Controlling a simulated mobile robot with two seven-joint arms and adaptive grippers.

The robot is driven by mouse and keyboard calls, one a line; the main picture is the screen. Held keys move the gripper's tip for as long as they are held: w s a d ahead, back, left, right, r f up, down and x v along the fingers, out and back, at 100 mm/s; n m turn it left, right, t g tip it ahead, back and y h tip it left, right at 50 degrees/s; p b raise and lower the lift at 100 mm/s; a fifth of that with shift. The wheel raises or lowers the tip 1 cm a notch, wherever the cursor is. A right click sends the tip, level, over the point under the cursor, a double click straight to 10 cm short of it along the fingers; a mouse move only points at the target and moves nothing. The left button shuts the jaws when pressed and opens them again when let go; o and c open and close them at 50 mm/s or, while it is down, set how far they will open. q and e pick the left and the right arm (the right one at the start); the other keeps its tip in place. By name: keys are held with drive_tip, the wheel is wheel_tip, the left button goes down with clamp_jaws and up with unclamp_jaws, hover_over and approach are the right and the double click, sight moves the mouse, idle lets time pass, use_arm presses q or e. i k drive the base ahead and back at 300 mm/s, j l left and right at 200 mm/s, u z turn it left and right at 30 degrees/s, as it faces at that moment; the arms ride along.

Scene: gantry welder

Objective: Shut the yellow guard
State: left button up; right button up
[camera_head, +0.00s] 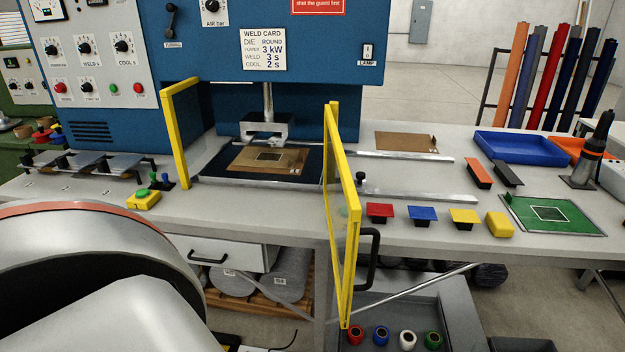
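The yellow guard (351,255) is a yellow-framed clear panel standing open. It is swung out toward me past the front edge of the bench, at the right side of the press opening. Its black handle (373,262) faces right. A fixed yellow frame (173,130) stands at the left side of the opening. Between them, a brown sheet (245,161) lies on the dark press bed under the welding head (267,127). Neither of my grippers shows. A large grey part of my own arm fills the lower left, and nothing of mine visibly touches the guard.
The grey bench (440,236) holds red, blue and yellow blocks right of the guard, a green board (573,215) and a blue tray (520,146). Below, a grey bin (400,290) holds several coloured rolls.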

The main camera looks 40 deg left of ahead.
sight(342, 208)
drive_tip(key=i+u, duration=0.15)
drive_tip(key=u, duration=0.3)
drive_tip(key=i+l+u, duration=0.15)
drive_tip(key=u, duration=0.35)
drive_tip(key=i+l+u, duration=0.15)
drive_tip(key=u, duration=0.3)
drive_tip(key=i+l+u, duration=0.55)
drive_tip(key=u, duration=0.25)
drive_tip(key=k+u, duration=0.25)
drive_tip(key=k, duration=0.55)
drive_tip(key=i, duration=0.4)
